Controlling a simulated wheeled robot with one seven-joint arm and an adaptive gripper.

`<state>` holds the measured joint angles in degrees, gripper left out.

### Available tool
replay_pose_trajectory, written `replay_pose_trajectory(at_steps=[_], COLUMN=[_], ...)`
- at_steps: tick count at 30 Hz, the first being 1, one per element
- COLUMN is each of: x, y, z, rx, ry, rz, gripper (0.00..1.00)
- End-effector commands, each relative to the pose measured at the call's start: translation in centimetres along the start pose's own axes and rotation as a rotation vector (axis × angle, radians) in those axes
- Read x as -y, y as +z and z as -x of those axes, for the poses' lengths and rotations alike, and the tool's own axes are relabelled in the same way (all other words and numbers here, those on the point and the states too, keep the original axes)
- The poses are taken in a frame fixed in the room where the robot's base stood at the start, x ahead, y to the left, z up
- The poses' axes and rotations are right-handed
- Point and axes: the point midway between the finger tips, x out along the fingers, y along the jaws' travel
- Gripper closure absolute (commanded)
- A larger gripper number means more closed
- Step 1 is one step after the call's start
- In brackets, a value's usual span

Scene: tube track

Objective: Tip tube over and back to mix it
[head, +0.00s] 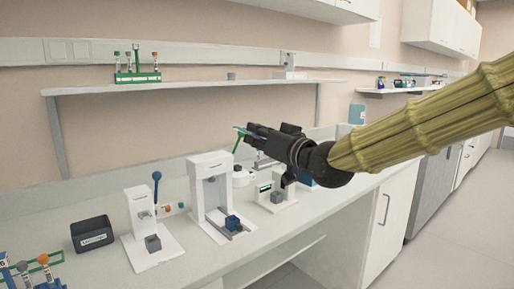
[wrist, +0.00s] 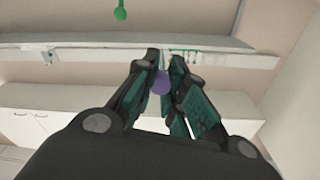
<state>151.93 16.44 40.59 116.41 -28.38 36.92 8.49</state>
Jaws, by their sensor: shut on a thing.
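My gripper (head: 243,131) is held out over the bench, in front of the wall, below the wall shelf. In the wrist view my gripper (wrist: 163,62) is shut on the tube, of which a round purple end (wrist: 161,83) shows between the fingers. The room appears upside down in the wrist view. In the head view the tube cannot be made out.
Below my gripper stand a white device (head: 211,180), a device with a blue lever (head: 157,176) and a small white unit (head: 274,190). A green rack with tubes (head: 137,77) is on the shelf (head: 190,87). A dark bin (head: 91,235) and another rack (head: 45,260) are at left.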

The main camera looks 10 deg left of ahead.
Motion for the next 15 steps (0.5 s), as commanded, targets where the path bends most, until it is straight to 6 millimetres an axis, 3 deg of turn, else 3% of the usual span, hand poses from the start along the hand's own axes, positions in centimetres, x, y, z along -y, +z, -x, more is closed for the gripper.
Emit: replay_pose_trajectory(at_steps=[15], x=[-0.3], y=[1.09], z=[-0.07], rx=[-0.172], ry=[-0.047], rz=[0.0], gripper=[1.0])
